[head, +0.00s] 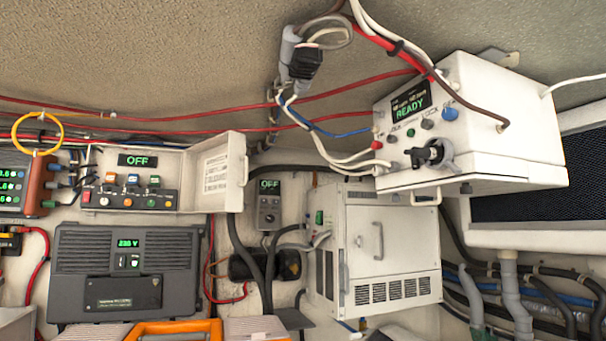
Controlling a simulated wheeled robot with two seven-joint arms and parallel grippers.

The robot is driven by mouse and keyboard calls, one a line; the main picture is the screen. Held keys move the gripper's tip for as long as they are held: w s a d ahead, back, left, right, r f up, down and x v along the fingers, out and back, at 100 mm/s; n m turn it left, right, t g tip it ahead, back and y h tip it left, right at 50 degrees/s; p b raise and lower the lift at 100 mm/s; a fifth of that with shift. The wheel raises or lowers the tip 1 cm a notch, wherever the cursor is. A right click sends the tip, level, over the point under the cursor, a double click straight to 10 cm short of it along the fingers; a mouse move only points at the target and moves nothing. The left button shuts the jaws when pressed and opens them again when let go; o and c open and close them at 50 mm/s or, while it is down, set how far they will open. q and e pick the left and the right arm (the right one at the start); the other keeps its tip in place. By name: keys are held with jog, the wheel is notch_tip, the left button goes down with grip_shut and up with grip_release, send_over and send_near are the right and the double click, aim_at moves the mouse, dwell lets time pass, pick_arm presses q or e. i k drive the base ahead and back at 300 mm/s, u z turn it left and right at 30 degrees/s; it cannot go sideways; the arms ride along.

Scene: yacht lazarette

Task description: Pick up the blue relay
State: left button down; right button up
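The blue relay (133,180) appears to be the small blue-topped block in the middle of a short row inside the open white panel box on the left. The box's display (137,160) reads OFF. Neither of my grippers shows in the head view.
The box's white door (222,172) stands open to the right. A dark 230 V unit (125,270) is below the box. A white READY unit (480,130) juts out at upper right. An orange handle (172,330) is at the bottom.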

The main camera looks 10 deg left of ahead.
aim_at(133, 179)
jog(key=z, duration=0.7)
jog(key=k, duration=0.8)
jog(key=u, duration=1.25)
jog(key=i, duration=0.5)
